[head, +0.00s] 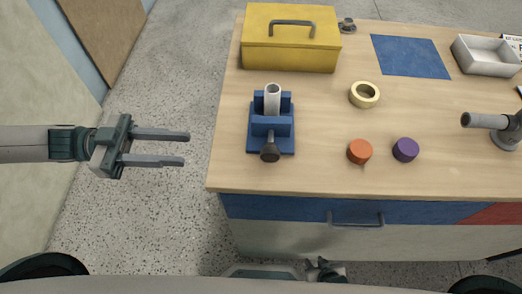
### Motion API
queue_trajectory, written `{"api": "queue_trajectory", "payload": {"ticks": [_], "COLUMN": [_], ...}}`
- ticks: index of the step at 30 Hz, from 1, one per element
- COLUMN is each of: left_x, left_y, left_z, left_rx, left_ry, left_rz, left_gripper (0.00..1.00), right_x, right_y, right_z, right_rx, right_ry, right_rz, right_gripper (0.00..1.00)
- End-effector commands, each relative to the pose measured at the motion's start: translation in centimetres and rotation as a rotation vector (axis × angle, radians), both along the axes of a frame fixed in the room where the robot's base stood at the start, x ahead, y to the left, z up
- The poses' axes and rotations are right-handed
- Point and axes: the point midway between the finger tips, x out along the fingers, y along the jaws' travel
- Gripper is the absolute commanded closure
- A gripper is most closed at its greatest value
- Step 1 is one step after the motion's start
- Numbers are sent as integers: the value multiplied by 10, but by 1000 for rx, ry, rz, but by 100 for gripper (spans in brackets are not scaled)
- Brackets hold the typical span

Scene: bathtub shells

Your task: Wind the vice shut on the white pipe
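The blue vice (272,127) stands on the workbench near its left front edge. The white pipe (272,97) stands upright between the vice's jaws; whether both jaws touch it I cannot tell. The vice's dark round handle (270,153) is on the screw at the front, facing me. My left gripper (186,149) is open and empty, left of the bench over the floor, its two fingers pointing right towards the vice and well apart from it. A small dark part at the bottom edge may be my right gripper (325,271); its fingers cannot be made out.
A yellow toolbox (291,39) stands behind the vice. A tape roll (364,95), an orange cylinder (360,151) and a purple cylinder (405,150) lie to its right. Further right are a blue mat (411,56), a white tray (487,55) and a grey fixture (488,121).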

Motion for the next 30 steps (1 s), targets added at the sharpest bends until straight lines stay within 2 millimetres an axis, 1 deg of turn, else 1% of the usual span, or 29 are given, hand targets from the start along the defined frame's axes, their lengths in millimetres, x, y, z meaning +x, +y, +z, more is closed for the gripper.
{"api": "queue_trajectory", "payload": {"ticks": [5, 11, 17, 25, 30], "left_x": [0, 0, -1, -2, -2], "left_y": [-2, -16, -44, -93, -123], "left_z": [0, 0, 0, 0, 1], "left_rx": [0, -2, -2, -1, -2], "left_ry": [0, 0, 2, 3, 4], "left_rz": [-1, -2, -4, -6, -5], "left_gripper": [65, 65, 65, 65, 65], "right_x": [0, 1, 2, 3, 4], "right_y": [0, 0, 1, 2, 5], "right_z": [0, 0, 2, 3, 7], "right_rx": [0, 1, 2, 4, 10], "right_ry": [0, -3, -11, -19, -40], "right_rz": [0, 0, 0, 1, 6], "right_gripper": [69, 69, 69, 69, 69]}}
